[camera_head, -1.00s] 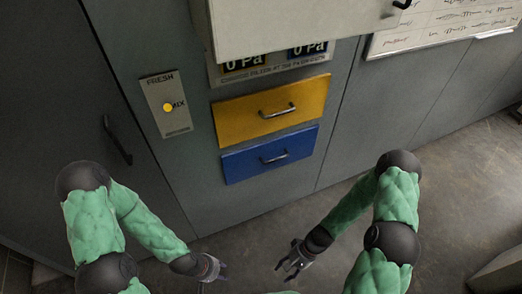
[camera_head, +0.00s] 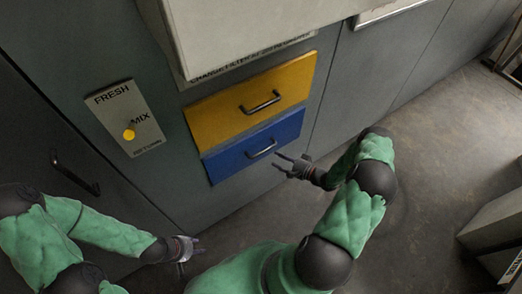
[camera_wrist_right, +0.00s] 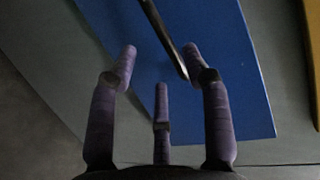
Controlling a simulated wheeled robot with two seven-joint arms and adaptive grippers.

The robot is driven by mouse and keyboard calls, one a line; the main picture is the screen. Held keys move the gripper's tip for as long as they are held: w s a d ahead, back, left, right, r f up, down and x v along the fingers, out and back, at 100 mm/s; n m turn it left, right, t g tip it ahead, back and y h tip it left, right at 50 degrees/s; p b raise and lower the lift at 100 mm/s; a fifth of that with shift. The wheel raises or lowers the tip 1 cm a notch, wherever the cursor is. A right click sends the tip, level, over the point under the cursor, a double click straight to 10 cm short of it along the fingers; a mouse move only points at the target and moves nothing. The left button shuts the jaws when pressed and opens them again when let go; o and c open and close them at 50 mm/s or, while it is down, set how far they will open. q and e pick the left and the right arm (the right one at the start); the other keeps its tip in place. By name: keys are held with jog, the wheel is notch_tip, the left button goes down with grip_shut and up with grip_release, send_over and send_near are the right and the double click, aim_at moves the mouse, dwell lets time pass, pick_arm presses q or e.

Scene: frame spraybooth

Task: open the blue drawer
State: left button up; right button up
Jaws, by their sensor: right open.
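The blue drawer (camera_head: 230,160) sits below the yellow drawer in the grey wall, and its front looks flush and closed. Its dark bar handle (camera_head: 262,149) is on its front. My right gripper (camera_head: 279,161) is open just to the right of and below the handle. In the right wrist view the open fingers (camera_wrist_right: 160,70) point at the blue front (camera_wrist_right: 230,80), and the handle bar (camera_wrist_right: 165,40) runs between the fingertips; I cannot tell whether they touch it. My left gripper (camera_head: 197,246) is low at the left, away from the drawer; its fingers look apart.
The yellow drawer (camera_head: 225,108) with its own handle is directly above. A pale box (camera_head: 240,30) juts out over the drawers. A FRESH/MIX selector panel (camera_head: 125,118) is to the left. The floor (camera_head: 430,140) at right is open, with a grey box (camera_head: 500,230) at the edge.

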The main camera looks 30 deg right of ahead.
jog(key=b+x, duration=0.1)
jog(key=x, duration=0.7)
jog(key=shift+w+a+f, duration=0.1)
jog(key=shift+w+a, duration=0.1)
jog(key=shift+w, duration=0.05)
grip_shut()
